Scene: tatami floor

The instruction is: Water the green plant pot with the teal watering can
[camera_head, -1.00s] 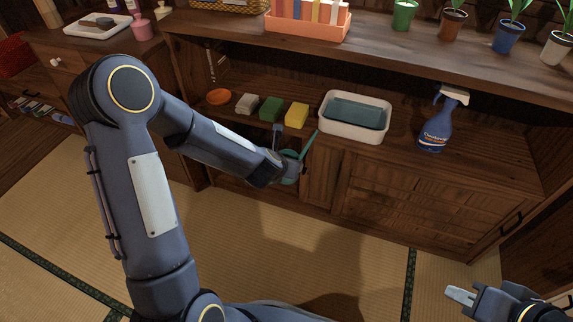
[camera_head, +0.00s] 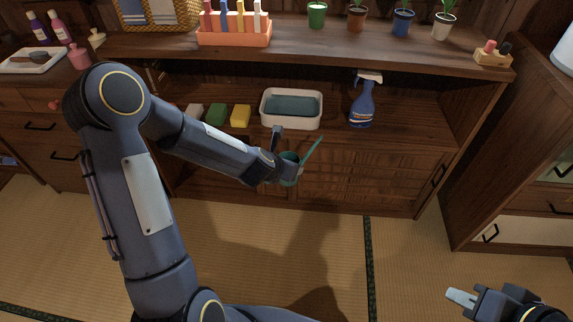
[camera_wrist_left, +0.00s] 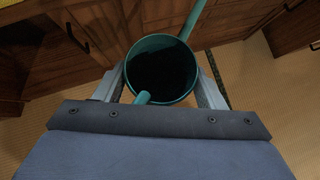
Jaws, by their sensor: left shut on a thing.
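The teal watering can (camera_head: 288,172) is held by my left gripper (camera_head: 282,160) in front of the cabinet, its spout pointing up and right. In the left wrist view the can (camera_wrist_left: 162,41) sits between the two fingers of my gripper (camera_wrist_left: 165,85), with its round opening facing the camera and a dark inside. The green plant pot (camera_head: 317,16) stands on the cabinet top, well above and behind the can. My right gripper (camera_head: 461,298) is at the lower right, away from everything; its finger gap is hard to make out.
Brown (camera_head: 357,18), blue (camera_head: 402,24) and white (camera_head: 444,27) pots stand right of the green one. An orange rack (camera_head: 235,39) stands to its left. The shelf below holds a white basin (camera_head: 291,122) and a blue spray bottle (camera_head: 362,105). The tatami in front is clear.

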